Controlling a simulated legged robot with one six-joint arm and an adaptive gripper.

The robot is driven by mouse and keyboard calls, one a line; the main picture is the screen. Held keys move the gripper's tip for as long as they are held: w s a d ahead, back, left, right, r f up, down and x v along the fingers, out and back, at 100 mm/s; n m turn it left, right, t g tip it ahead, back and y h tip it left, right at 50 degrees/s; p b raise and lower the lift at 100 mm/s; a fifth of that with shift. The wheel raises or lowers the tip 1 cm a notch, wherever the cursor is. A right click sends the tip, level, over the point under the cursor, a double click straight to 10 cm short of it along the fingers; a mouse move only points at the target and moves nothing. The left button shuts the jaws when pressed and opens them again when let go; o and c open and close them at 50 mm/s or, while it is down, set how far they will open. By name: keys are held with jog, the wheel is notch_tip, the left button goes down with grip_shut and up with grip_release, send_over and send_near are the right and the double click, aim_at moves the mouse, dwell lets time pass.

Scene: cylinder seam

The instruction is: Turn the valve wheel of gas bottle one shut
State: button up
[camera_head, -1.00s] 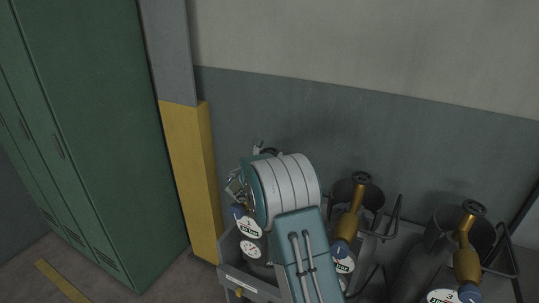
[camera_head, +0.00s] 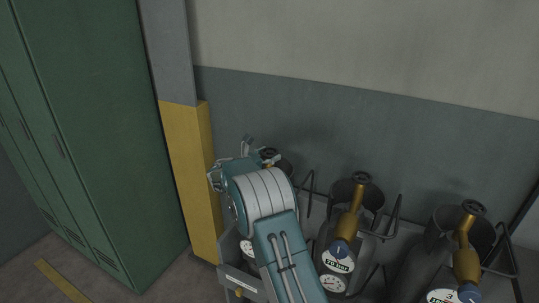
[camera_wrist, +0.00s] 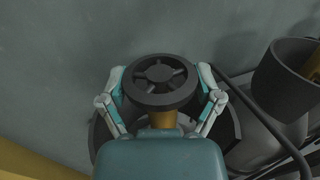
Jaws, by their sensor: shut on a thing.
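The dark, spoked valve wheel (camera_wrist: 160,82) of gas bottle one sits upright in the middle of the wrist view, on a brass valve (camera_wrist: 162,119). My gripper (camera_wrist: 160,76) has one finger on each side of the wheel and is shut on its rim. In the head view, gas bottle one (camera_head: 246,250) is at the left end of the row. My arm covers most of it, and only part of its gauge and label shows. My wrist hides most of the wheel in that view.
Bottle two (camera_head: 333,262), labelled 70 bar, and bottle three (camera_head: 420,265) stand to the right with brass valves and dark collars. Wire hoops rise between them. A yellow and grey post (camera_head: 188,180) and green lockers (camera_head: 90,130) are on the left. The wall is close behind.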

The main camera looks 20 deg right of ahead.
jog(key=shift+w+a+m+g+h, duration=0.1)
jog(key=shift+m+g+h, duration=0.1)
jog(key=shift+m+g, duration=0.85)
jog(key=shift+w+m+g+h, duration=0.15)
jog(key=shift+m+g, duration=0.4)
jog(key=shift+g, duration=0.9)
jog(key=shift+s+m+g, duration=0.1)
jog(key=shift+m+g, duration=0.2)
jog(key=shift+g, duration=0.2)
jog(key=shift+r, duration=0.1)
jog(key=o, duration=0.9)
jog(key=a, duration=1.2)
jog(key=shift+w+a, duration=0.1)
jog(key=shift+w, duration=0.1)
